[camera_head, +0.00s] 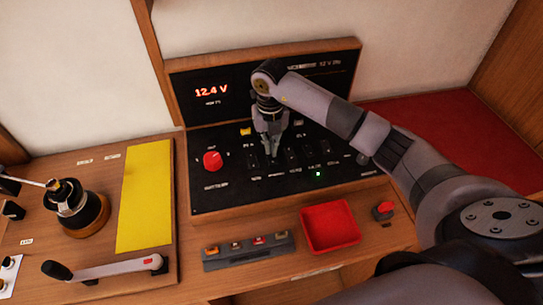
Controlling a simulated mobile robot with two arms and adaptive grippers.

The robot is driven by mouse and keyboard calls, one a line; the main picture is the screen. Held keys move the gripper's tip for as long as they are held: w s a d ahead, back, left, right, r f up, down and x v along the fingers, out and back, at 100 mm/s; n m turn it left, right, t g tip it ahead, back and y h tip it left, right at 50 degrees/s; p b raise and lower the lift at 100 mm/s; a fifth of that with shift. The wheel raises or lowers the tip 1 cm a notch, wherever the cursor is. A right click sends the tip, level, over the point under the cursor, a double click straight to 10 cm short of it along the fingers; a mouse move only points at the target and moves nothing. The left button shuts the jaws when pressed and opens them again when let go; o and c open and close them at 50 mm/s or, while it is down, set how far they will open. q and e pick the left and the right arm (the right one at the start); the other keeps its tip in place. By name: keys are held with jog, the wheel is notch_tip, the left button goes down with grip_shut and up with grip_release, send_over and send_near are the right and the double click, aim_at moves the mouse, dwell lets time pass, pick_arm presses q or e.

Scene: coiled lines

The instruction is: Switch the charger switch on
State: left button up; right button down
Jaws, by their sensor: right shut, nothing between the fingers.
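The black switch panel (222,140) stands in a wooden frame at the back of the counter, with a red "12.4 V" readout (211,91) at its upper left. A row of small dark switches (309,152) runs across its lower part; the labels are too small for me to tell which is the charger switch. A green light (318,173) glows below the row, right of my gripper. My right gripper (273,157) is shut and empty, pointing down at the left part of this row and hiding what is behind it. I cannot tell whether it touches a switch. My left gripper is out of view.
A red knob (212,160) sits on the panel left of the gripper. In front are a grey block with coloured buttons (248,250), a red tray (330,226) and a small red knob (384,208). A winch (77,206), yellow sheet (146,195) and crank handle (105,269) lie left.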

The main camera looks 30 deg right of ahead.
jog(key=shift+f+b, duration=0.35)
jog(key=shift+f, duration=0.15)
jog(key=shift+r, duration=0.2)
jog(key=shift+r+p, duration=0.55)
jog(key=shift+p, duration=0.05)
jog(key=shift+r+p, duration=1.8)
jog(key=shift+r, duration=1.05)
jog(key=shift+f, duration=0.1)
